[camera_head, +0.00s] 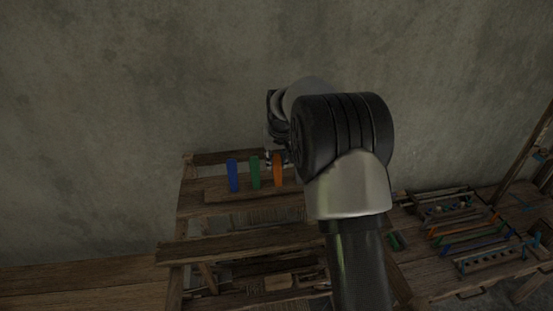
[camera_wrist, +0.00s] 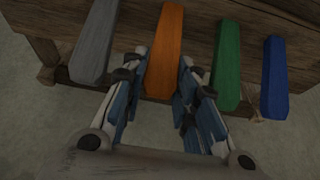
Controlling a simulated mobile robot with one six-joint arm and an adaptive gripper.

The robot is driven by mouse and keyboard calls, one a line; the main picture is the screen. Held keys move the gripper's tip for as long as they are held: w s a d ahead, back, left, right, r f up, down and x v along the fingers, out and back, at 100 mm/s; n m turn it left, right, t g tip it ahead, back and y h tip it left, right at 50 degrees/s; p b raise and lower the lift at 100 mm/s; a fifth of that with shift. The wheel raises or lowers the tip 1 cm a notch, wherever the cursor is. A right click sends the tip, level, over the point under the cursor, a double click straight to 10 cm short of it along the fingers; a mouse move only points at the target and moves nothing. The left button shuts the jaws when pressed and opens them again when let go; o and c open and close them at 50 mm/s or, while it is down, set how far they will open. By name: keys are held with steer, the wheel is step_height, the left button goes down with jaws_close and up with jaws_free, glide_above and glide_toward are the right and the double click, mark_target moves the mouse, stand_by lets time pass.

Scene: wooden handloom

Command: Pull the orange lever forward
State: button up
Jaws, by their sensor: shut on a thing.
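The orange lever (camera_head: 278,174) stands upright in a row on the wooden loom (camera_head: 225,197) in the head view. In the wrist view, the orange lever (camera_wrist: 164,40) runs down between the two fingers of my gripper (camera_wrist: 160,75). My gripper is shut on its near end, one finger on each side. In the head view my gripper (camera_head: 274,157) is at the lever's upper part, largely hidden by my own arm.
A green lever (camera_head: 255,172) and a blue lever (camera_head: 232,175) stand beside it. A grey lever (camera_wrist: 95,40) is on the other side, close to my finger in the wrist view. A table (camera_head: 465,235) with racks of coloured pieces is at the right.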

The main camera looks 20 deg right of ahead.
mark_target(277, 167)
jaws_close()
steer(key=shift+s+f+t+b, duration=0.15)
steer(key=shift+t+b, duration=0.15)
steer(key=shift+b, duration=0.8)
steer(key=s+t+b, duration=0.1)
steer(key=b, duration=0.4)
steer(key=shift+a, duration=0.1)
steer(key=s+t+b, duration=0.1)
steer(key=b, duration=0.4)
steer(key=s+t+b, duration=0.1)
steer(key=b, duration=0.4)
steer(key=shift+a+t+h, duration=0.2)
steer(key=shift+t+h, duration=0.2)
steer(key=s+t+b, duration=0.1)
steer(key=b, duration=0.3)
steer(key=s+t+b, duration=0.1)
steer(key=b, duration=0.3)
steer(key=t+b, duration=0.1)
steer(key=b, duration=0.3)
steer(key=shift+s+a+f+t+h+b, duration=0.15)
steer(key=shift+s+a+t+h+b, duration=0.15)
steer(key=shift+s+b, duration=0.1)
steer(key=t+b, duration=0.1)
steer(key=b, duration=0.3)
steer(key=shift+s, duration=0.4)
steer(key=shift+s+a+h+b, duration=0.1)
steer(key=shift+h+b, duration=0.2)
steer(key=shift+b, duration=0.2)
